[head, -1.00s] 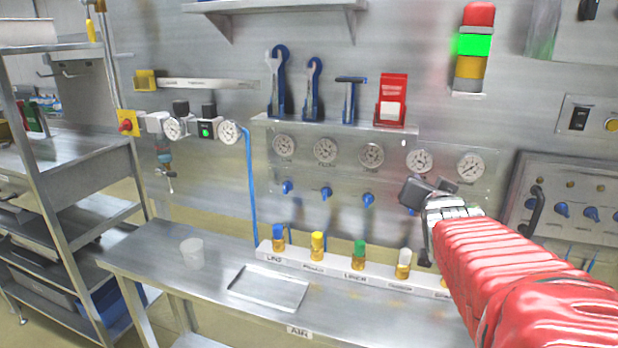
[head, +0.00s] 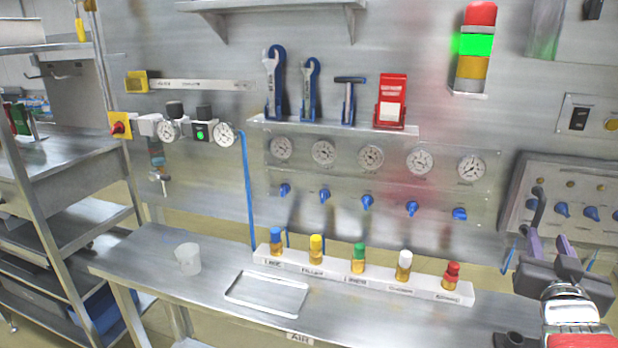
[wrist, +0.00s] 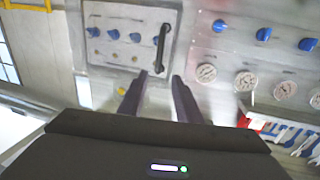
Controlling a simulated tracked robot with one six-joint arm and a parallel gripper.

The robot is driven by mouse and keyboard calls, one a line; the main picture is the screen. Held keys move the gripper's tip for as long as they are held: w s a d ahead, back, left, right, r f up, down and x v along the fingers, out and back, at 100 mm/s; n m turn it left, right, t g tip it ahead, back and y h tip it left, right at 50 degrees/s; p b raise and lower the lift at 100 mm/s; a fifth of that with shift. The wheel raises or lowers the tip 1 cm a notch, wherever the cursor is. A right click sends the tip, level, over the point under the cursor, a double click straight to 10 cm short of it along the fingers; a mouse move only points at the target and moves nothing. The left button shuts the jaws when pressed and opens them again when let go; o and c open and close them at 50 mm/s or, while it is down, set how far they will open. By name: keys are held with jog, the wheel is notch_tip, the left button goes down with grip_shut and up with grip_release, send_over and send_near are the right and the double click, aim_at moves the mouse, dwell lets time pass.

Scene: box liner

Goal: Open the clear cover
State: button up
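The clear cover (head: 582,176) is a framed, see-through panel over several blue knobs on the wall at the right edge of the head view. It looks shut, and also shows upside down in the wrist view (wrist: 113,53). Its dark bar handle (head: 540,206) is on the left side, and in the wrist view the handle (wrist: 161,48) stands just beyond my fingertips, roughly in line with the gap. My gripper (head: 548,234) is open and empty just below and in front of the handle. The wrist view shows its two fingers (wrist: 158,76) apart. I cannot tell whether either touches the handle.
Gauges (head: 371,158) and blue valves (head: 367,202) line the wall to the left. A bench (head: 215,292) below holds a white rack (head: 330,272) of coloured fittings, a tray (head: 266,293) and a cup (head: 187,257). The space before the cover looks free.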

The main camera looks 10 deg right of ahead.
aim_at(540, 212)
jog(key=shift+s+d, duration=0.1)
jog(key=shift+s, duration=0.1)
jog(key=shift+w+d, duration=0.1)
jog(key=shift+w, duration=0.05)
jog(key=shift+x, duration=6.8)
jog(key=shift+c, duration=0.5)
grip_shut()
